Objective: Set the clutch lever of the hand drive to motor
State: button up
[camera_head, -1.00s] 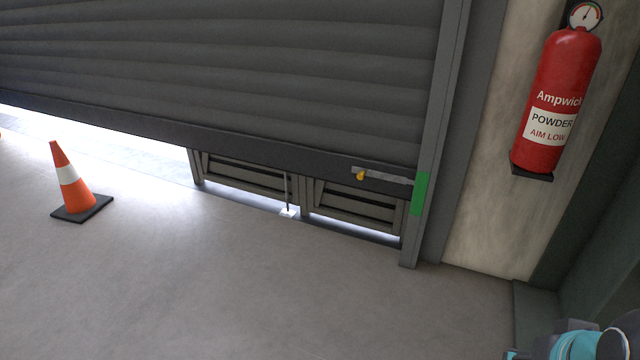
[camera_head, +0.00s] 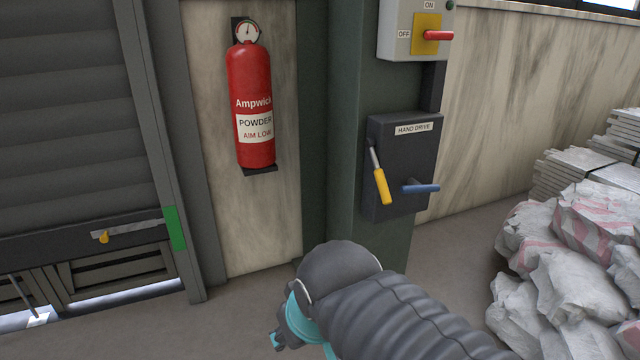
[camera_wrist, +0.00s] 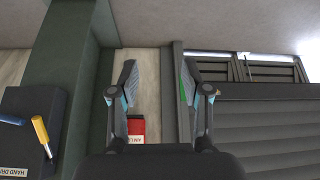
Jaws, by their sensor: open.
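The hand drive (camera_head: 410,150) is a dark box with a "HAND DRIVE" label on the green post in the head view. A yellow-handled lever (camera_head: 381,187) hangs on its left, handle down and slightly tilted. A blue-handled lever (camera_head: 421,188) sticks out to the right on its lower front. I cannot read which is the clutch lever, and no motor marking is legible. In the upside-down wrist view, the box (camera_wrist: 18,104) and yellow handle (camera_wrist: 39,129) are at the left edge. My gripper (camera_wrist: 158,82) is open and empty, its fingers apart from the box.
A red fire extinguisher (camera_head: 251,105) hangs on the wall left of the post. A switch box (camera_head: 400,30) with a red handle is above the hand drive. Wrapped sacks (camera_head: 570,245) and stacked slabs (camera_head: 575,170) stand at the right. A partly raised roller shutter (camera_head: 65,110) is at the left.

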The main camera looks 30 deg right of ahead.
aim_at(370, 143)
jog(key=k, duration=1.25)
jog(key=u, duration=0.55)
jog(key=i, duration=1.45)
jog(key=z, duration=0.9)
